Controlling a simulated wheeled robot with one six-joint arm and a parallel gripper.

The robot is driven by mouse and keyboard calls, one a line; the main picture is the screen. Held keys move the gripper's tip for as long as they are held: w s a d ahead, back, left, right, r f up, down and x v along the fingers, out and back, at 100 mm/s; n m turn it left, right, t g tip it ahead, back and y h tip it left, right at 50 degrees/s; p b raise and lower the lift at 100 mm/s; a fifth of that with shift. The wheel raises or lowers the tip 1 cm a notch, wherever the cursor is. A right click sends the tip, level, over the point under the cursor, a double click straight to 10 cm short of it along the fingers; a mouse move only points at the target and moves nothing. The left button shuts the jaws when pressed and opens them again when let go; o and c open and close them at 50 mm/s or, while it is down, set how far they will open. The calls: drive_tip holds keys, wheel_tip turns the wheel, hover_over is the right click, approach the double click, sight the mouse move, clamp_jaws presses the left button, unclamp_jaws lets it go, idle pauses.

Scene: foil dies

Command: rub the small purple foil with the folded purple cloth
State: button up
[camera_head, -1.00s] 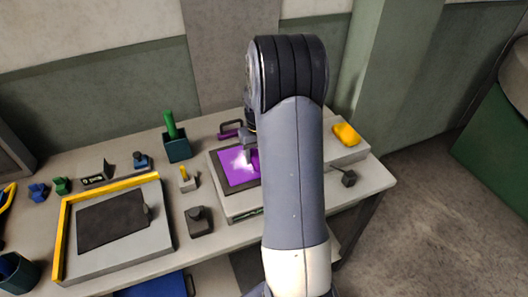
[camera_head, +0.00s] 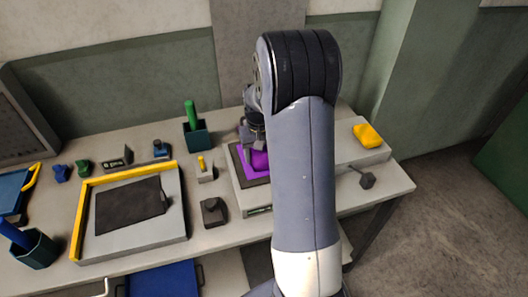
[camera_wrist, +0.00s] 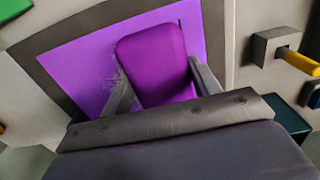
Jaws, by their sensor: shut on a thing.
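The small purple foil (camera_wrist: 78,70) lies flat in a dark frame (camera_wrist: 40,70) in the wrist view. In the head view, part of the foil (camera_head: 247,165) shows left of my arm, which hides the rest. My gripper (camera_wrist: 157,75) is shut on the folded purple cloth (camera_wrist: 155,60), a rounded darker-purple pad between its fingers. The cloth (camera_head: 261,160) is over the foil; I cannot tell whether they touch. A faint whitish speckled patch shows on the foil beside the left finger.
A dark teal holder with a green handle (camera_head: 192,115) stands behind left. A yellow-handled block (camera_head: 204,168) and a dark block (camera_head: 213,211) stand left of the foil's press. A yellow-edged tray (camera_head: 170,225) lies further left; a yellow object (camera_head: 367,135) lies right.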

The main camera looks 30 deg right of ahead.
drive_tip(key=shift+w+a, duration=0.15)
drive_tip(key=shift+a, duration=0.7)
drive_tip(key=shift+w+a, duration=0.15)
drive_tip(key=shift+a, duration=0.65)
drive_tip(key=shift+w+d+p, duration=0.15)
drive_tip(key=shift+w+p, duration=0.05)
drive_tip(key=shift+w, duration=0.5)
drive_tip(key=shift+w+d+p, duration=0.15)
drive_tip(key=shift+w, duration=0.55)
drive_tip(key=shift+s+d, duration=0.4)
drive_tip(key=shift+d, duration=1.45)
drive_tip(key=shift+s+d, duration=0.35)
drive_tip(key=shift+d, duration=1.5)
drive_tip(key=shift+s+d, duration=0.4)
drive_tip(key=shift+d, duration=1.45)
drive_tip(key=shift+w+a, duration=0.25)
drive_tip(key=shift+a, duration=1)
drive_tip(key=shift+w+a, duration=0.25)
drive_tip(key=shift+a, duration=1.05)
drive_tip(key=shift+w+a, duration=0.25)
drive_tip(key=shift+a, duration=1)
drive_tip(key=shift+w+a+f, duration=0.1)
drive_tip(key=shift+w+a, duration=0.05)
drive_tip(key=shift+a, duration=0.75)
drive_tip(key=shift+w+a, duration=0.15)
drive_tip(key=shift+a, duration=0.75)
drive_tip(key=shift+r+p, duration=1.9)
drive_tip(key=shift+r, duration=1.15)
